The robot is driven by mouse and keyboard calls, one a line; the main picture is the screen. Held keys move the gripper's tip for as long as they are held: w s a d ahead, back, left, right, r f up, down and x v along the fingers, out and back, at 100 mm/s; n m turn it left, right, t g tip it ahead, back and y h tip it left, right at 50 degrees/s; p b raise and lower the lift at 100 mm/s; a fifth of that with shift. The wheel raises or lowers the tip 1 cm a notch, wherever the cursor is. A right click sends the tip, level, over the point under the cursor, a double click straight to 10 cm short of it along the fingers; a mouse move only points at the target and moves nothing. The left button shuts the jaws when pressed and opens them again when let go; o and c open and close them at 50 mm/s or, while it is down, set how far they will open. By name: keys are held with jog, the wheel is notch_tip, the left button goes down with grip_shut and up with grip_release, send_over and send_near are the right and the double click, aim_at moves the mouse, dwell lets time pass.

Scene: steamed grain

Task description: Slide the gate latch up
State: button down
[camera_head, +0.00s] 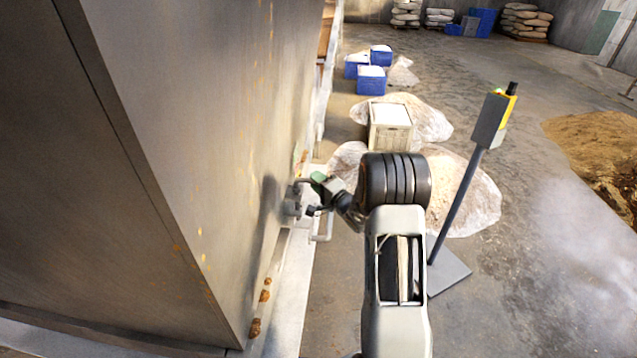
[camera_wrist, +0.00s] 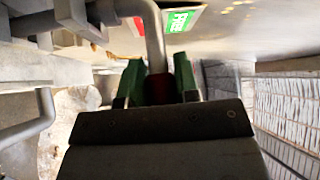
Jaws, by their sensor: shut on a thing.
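The gate latch (camera_head: 292,200) is grey metal hardware on the side of the big metal wall, left of my arm in the head view. Its bent grey rod (camera_wrist: 153,38) shows in the wrist view, running down between my gripper's green fingers. My gripper (camera_wrist: 158,78) is shut on this rod, with a finger on each side. In the head view my gripper (camera_head: 317,184) is small and close against the latch, partly hidden by my own wrist. The rod's end between the fingers is hidden.
A second bent grey bar (camera_head: 328,228) sticks out just below the latch. The tall metal wall (camera_head: 190,120) fills the left. A post with a yellow-and-grey box (camera_head: 493,118) stands right of my arm. A pale crate (camera_head: 390,126) and blue bins (camera_head: 371,80) stand beyond.

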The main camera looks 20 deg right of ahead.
jog(key=shift+a+r+p, duration=0.1)
jog(key=shift+r+p, duration=1.1)
jog(key=shift+r, duration=0.8)
jog(key=c, duration=1.1)
grip_release()
jog(key=shift+a, duration=0.1)
jog(key=o, duration=0.3)
jog(key=shift+f, duration=0.15)
jog(key=b+v, duration=0.3)
jog(key=v, duration=1.1)
